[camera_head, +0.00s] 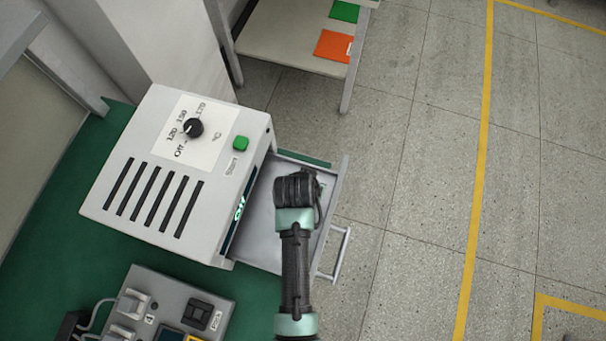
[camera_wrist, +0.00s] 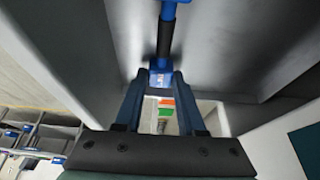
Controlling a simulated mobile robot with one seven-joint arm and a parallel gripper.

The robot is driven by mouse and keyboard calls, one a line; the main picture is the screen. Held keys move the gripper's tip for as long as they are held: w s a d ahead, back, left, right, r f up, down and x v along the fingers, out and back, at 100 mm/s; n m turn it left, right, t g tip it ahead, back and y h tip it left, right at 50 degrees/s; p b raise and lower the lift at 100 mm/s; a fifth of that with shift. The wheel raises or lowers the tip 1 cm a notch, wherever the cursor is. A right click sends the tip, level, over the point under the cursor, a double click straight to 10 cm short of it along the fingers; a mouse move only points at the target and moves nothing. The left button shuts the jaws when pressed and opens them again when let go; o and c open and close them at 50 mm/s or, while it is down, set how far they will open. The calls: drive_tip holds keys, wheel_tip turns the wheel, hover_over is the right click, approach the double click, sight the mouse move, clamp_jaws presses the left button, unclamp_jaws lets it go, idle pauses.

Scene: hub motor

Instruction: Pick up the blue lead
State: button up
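The blue lead (camera_wrist: 166,40) shows in the wrist view as a blue rod with a black sleeve, running from the top edge down to my fingertips. My gripper (camera_wrist: 162,82) points into a grey drawer (camera_wrist: 230,45). The lead's blue lower end fills the space between the two fingertips. I cannot tell whether the fingers press on it or stand just apart from it. In the head view my wrist covers part of the open drawer (camera_head: 259,222), and the lead and fingertips are hidden.
The drawer sticks out of a light grey box (camera_head: 130,190) with a dial and green button, on a green bench top (camera_head: 75,262). A grey device (camera_head: 168,300) sits at the lower left. A low shelf (camera_head: 285,40) stands behind. The floor at right is clear.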

clamp_jaws()
